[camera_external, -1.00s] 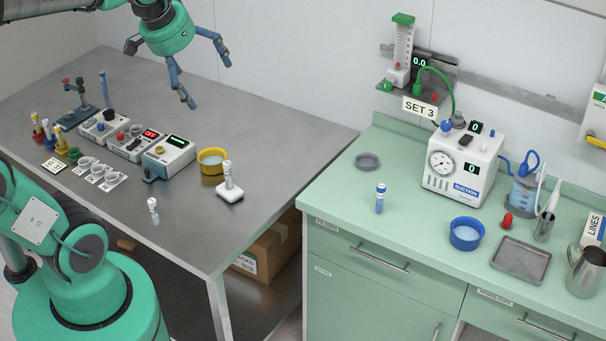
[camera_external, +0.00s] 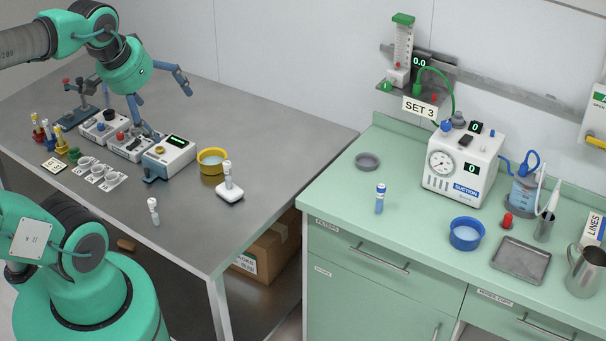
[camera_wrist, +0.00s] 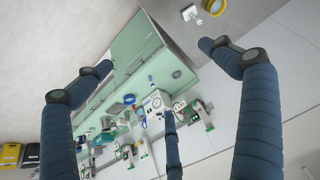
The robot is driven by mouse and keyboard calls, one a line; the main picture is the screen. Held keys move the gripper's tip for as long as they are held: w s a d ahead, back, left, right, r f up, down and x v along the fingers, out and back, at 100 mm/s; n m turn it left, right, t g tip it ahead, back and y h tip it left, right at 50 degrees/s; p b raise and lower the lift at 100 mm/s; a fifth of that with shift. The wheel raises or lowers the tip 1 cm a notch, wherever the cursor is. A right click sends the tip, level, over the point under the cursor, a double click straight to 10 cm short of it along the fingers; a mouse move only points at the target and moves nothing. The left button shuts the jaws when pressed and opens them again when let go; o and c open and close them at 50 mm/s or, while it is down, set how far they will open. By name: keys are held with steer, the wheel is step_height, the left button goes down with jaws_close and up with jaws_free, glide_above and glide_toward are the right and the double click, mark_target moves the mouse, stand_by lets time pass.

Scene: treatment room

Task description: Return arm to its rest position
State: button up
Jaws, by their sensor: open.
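My gripper (camera_external: 168,104) is open and empty, with its dark blue fingers spread in the air above the back left part of the grey metal table (camera_external: 270,150). One finger reaches down in front of the middle white device and hides part of it. In the wrist view, the spread fingers (camera_wrist: 160,80) frame the room with nothing between them. My green arm comes in from the upper left of the external view.
The green counter (camera_external: 400,160) at right holds a suction unit (camera_external: 462,165), a blue bowl (camera_external: 466,234) and a tray (camera_external: 520,261).

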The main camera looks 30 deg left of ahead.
step_height(320, 180, down, 9)
steer(key=b, duration=0.9)
steer(key=shift+f, duration=0.2)
